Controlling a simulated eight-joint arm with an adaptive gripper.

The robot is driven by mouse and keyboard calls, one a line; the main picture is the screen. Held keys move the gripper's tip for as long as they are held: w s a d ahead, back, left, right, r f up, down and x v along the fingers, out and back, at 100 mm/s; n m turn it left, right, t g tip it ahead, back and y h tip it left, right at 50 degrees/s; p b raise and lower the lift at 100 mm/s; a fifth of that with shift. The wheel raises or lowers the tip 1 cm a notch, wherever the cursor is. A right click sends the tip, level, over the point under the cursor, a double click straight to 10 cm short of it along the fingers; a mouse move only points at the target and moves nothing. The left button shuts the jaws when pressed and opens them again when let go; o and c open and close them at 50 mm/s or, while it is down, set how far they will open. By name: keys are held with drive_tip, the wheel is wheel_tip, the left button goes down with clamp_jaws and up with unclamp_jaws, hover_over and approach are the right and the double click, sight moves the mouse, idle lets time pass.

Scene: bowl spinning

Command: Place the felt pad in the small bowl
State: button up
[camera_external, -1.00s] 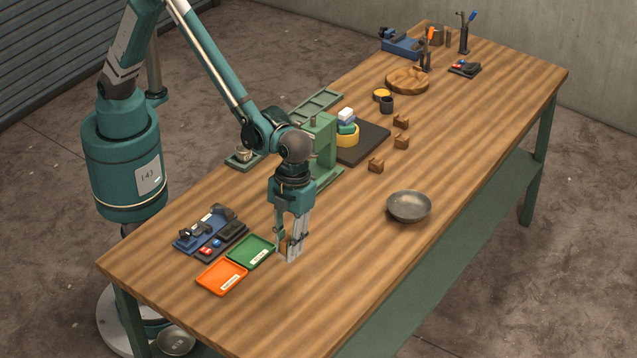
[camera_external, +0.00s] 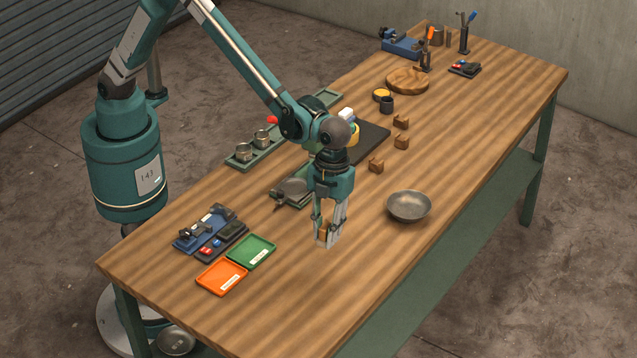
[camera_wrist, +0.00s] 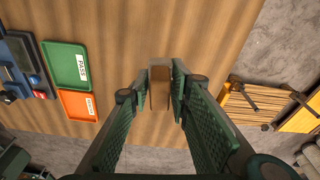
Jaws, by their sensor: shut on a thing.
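My gripper (camera_external: 327,240) is above the wooden table, left of a grey metal bowl (camera_external: 408,206), and shut on a small brown piece (camera_external: 324,229). The brown piece also shows between the fingertips in the wrist view (camera_wrist: 160,73). It looks flat-topped and block-like; I cannot tell for sure whether it is the felt pad. The bowl stands upright on the table near its front edge, looks empty and is apart from my gripper. The bowl does not show in the wrist view.
Green (camera_external: 251,251) and orange (camera_external: 221,276) trays lie to the left. Several brown notched blocks, including one nearby (camera_external: 376,166), stand behind the bowl. A dark mat (camera_external: 370,140) and green stand (camera_external: 290,194) are behind my gripper. The table between gripper and bowl is clear.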

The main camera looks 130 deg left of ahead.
drive_tip(key=w+a+n, duration=0.1)
drive_tip(key=w+a, duration=0.2)
drive_tip(key=a, duration=0.6)
drive_tip(key=w+a+n, duration=0.1)
drive_tip(key=w+a, duration=0.1)
drive_tip(key=a, duration=0.7)
drive_tip(key=r, duration=0.1)
hover_over(408, 212)
drive_tip(key=shift+a+r+n+t, duration=0.1)
drive_tip(key=shift+a+n+t, duration=0.2)
drive_tip(key=shift+n, duration=0.1)
drive_tip(key=shift+f, duration=3.1)
drive_tip(key=shift+f, duration=0.1)
drive_tip(key=shift+f, duration=1.8)
drive_tip(key=shift+f, duration=0.15)
drive_tip(key=o, duration=0.9)
